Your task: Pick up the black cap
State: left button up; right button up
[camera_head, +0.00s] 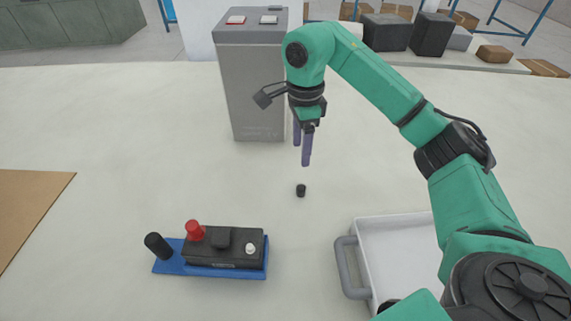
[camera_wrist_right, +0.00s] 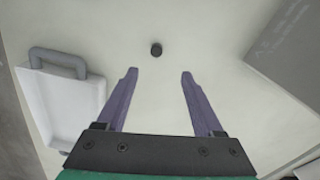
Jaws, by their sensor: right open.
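The small black cap (camera_head: 301,190) stands alone on the white table, in the middle of the head view. In the right wrist view the cap (camera_wrist_right: 156,49) lies beyond the fingertips, roughly centred between them. My right gripper (camera_head: 302,160) hangs above the table just behind the cap, fingers pointing down. In the right wrist view my right gripper (camera_wrist_right: 159,73) is open with two purple fingers apart and nothing between them. My left gripper is not in view.
A black battery (camera_head: 228,246) with red and white terminals sits on a blue base, beside a black cylinder (camera_head: 158,245). A white tray (camera_head: 352,262) with a grey handle is at front right. A tall grey box (camera_head: 250,95) stands behind. A brown board (camera_head: 30,210) lies left.

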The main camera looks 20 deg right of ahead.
jog(key=p, duration=0.1)
send_over(302, 187)
jog(key=s, duration=0.1)
jog(key=f, duration=0.6)
jog(key=shift+a, duration=0.25)
jog(key=f, duration=0.2)
jog(key=f+p, duration=0.1)
jog(key=f, duration=0.1)
jog(key=w+f+p, duration=0.1)
jog(key=f, duration=0.2)
jog(key=shift+d+f, duration=0.1)
jog(key=shift+d, duration=0.05)
jog(key=shift+f, duration=0.4)
jog(key=c, duration=1)
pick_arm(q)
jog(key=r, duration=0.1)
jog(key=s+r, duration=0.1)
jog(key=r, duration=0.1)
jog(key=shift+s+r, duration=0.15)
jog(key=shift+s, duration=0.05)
pick_arm(e)
grip_shut()
